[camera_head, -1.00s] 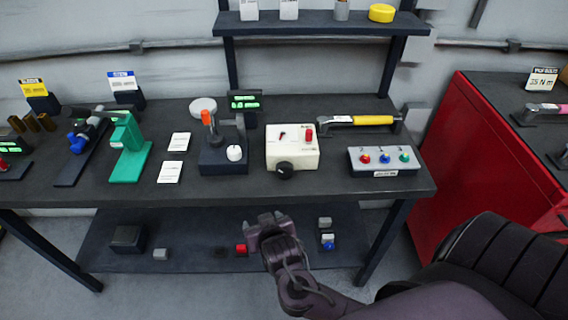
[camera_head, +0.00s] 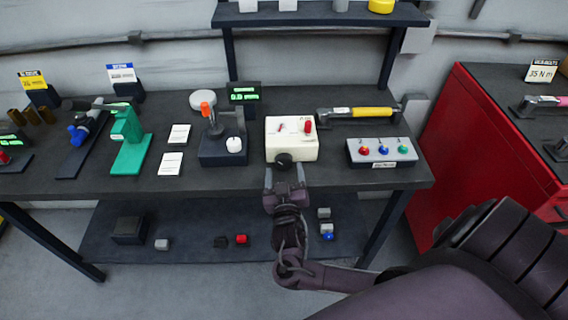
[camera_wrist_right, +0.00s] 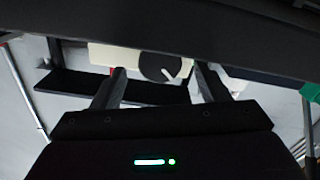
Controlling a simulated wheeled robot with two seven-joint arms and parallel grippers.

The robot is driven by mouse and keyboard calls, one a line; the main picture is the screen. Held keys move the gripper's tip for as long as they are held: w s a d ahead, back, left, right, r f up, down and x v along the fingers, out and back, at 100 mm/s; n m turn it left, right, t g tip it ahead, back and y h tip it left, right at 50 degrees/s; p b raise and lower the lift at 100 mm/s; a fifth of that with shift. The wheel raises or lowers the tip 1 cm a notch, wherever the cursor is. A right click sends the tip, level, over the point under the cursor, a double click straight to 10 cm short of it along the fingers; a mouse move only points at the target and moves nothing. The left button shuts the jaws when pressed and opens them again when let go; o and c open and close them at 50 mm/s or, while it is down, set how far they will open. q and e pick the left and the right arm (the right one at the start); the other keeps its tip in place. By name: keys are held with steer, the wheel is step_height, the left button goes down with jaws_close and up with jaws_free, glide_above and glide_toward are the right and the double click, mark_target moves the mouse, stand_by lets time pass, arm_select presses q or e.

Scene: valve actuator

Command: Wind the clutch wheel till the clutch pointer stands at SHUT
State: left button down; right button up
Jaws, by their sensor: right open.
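The white actuator box (camera_head: 292,139) stands near the front edge of the bench. Its black clutch wheel (camera_head: 284,160) is on the front face. A small dark-red pointer and a red part show on the box top; the pointer's marking is too small to read. My right gripper (camera_head: 284,178) is just in front of the wheel. In the right wrist view the black wheel (camera_wrist_right: 158,68) with a white line lies between the tips of my open fingers (camera_wrist_right: 158,85); I cannot tell whether they touch it. My left gripper is not in view.
Left of the box stands a dark fixture (camera_head: 222,145) with an orange-tipped lever and white knob. Right is a grey button box (camera_head: 382,152); behind it lies a yellow-handled wrench (camera_head: 370,113).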

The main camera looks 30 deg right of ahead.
mark_target(284, 164)
steer(key=shift+x, duration=1.55)
steer(key=c, duration=1)
steer(key=shift+f, duration=0.1)
steer(key=m+b, duration=0.2)
steer(key=m, duration=0.1)
steer(key=shift+s+f+m, duration=0.1)
steer(key=shift+m, duration=0.3)
steer(key=m+b, duration=0.2)
steer(key=m, duration=0.1)
steer(key=shift+m+b, duration=0.7)
steer(key=shift+m, duration=0.6)
steer(key=shift+r, duration=0.2)
